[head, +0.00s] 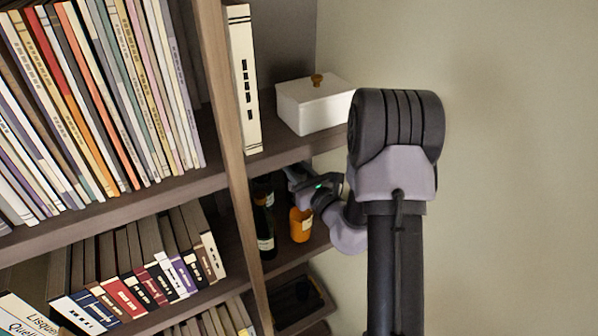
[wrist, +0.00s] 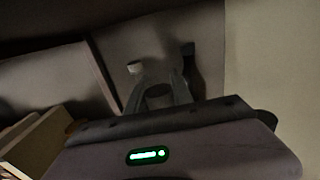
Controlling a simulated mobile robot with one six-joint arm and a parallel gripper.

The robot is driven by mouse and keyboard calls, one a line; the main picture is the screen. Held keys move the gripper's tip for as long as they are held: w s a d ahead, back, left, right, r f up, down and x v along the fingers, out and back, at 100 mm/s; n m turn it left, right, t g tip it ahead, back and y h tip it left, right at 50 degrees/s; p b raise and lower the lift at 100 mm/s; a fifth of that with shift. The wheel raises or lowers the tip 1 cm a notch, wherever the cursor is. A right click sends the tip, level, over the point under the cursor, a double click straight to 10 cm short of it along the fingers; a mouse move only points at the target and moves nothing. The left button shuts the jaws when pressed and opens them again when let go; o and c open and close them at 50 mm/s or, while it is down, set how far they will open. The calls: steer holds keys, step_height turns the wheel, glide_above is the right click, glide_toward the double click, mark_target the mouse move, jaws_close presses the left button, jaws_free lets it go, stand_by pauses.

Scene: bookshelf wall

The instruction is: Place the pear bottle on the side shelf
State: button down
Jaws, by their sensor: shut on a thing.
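An orange bottle (head: 300,225) with a pale label is upright in the narrow side shelf (head: 318,238), and I take it as the pear bottle. My gripper (head: 298,182) reaches into this bay from the right, just above the orange body. The gripper hides the bottle's top. In the wrist view the two fingers of my gripper (wrist: 160,72) are on either side of a small, dark, rounded thing, too dim to identify clearly. Whether the bottle's base touches the board cannot be told.
A dark green bottle (head: 264,226) stands left of the orange one, beside the upright divider (head: 228,130). Above, a white lidded box (head: 308,108) and a cream book (head: 243,80) stand. A dark tray (head: 298,303) is below. Books fill the left bays; a bare wall is right.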

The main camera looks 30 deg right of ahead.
steer(key=shift+d+f, duration=0.15)
steer(key=shift+d, duration=0.05)
steer(key=shift+w+d, duration=0.15)
steer(key=shift+w, duration=0.15)
steer(key=shift+a+f, duration=0.2)
steer(key=shift+a, duration=0.15)
steer(key=c, duration=1.3)
jaws_free()
steer(key=shift+s+d, duration=0.1)
steer(key=shift+s, duration=0.1)
steer(key=shift+o, duration=0.9)
steer(key=shift+w, duration=0.1)
